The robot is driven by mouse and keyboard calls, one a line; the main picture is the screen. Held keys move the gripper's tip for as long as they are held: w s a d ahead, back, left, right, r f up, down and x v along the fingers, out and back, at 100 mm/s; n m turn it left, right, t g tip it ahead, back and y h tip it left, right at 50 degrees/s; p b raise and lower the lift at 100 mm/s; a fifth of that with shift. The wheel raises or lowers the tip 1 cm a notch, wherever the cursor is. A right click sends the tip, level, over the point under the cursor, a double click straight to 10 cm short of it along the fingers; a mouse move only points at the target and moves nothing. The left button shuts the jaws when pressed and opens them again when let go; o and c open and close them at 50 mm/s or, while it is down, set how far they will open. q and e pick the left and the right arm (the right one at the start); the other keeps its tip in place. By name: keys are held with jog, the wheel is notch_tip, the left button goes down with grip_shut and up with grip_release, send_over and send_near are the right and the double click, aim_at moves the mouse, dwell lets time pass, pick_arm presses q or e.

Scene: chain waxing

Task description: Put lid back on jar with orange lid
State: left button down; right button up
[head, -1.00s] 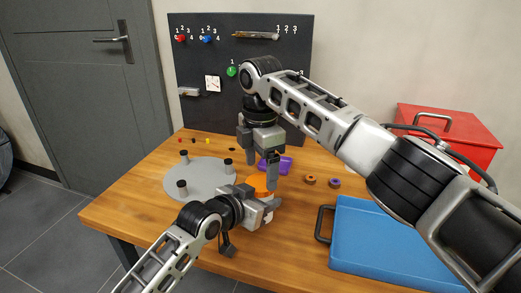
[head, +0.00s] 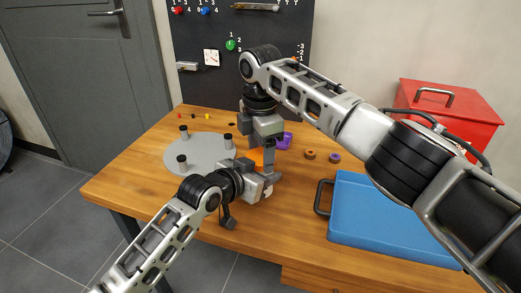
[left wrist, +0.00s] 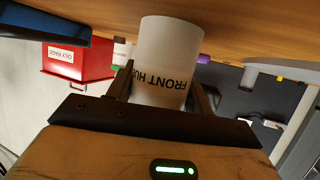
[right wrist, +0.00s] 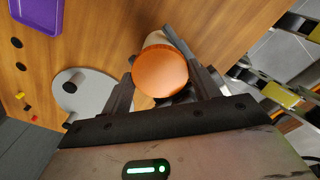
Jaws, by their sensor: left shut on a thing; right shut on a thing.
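The white jar (left wrist: 168,60), with "FRONT HUB" printed on it, stands between the fingers of my left gripper (left wrist: 160,85), which is shut on it. In the head view that gripper (head: 262,180) is over the table's front part. The orange lid (right wrist: 160,73) is between the fingertips of my right gripper (right wrist: 163,85), which is shut on it directly over the jar. In the head view the lid (head: 256,156) shows in part under my right gripper (head: 262,152). Whether the lid touches the jar's rim is hidden.
A grey round plate with posts (head: 197,152) lies to the left. A blue case (head: 385,215) lies at the right, with a red box (head: 447,112) behind. The table's front left (head: 150,200) is clear.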

jog(key=m, duration=0.3)
jog(key=o, duration=1.1)
jog(key=shift+r, duration=0.1)
jog(key=shift+r, duration=2.25)
jog(key=shift+c, duration=0.5)
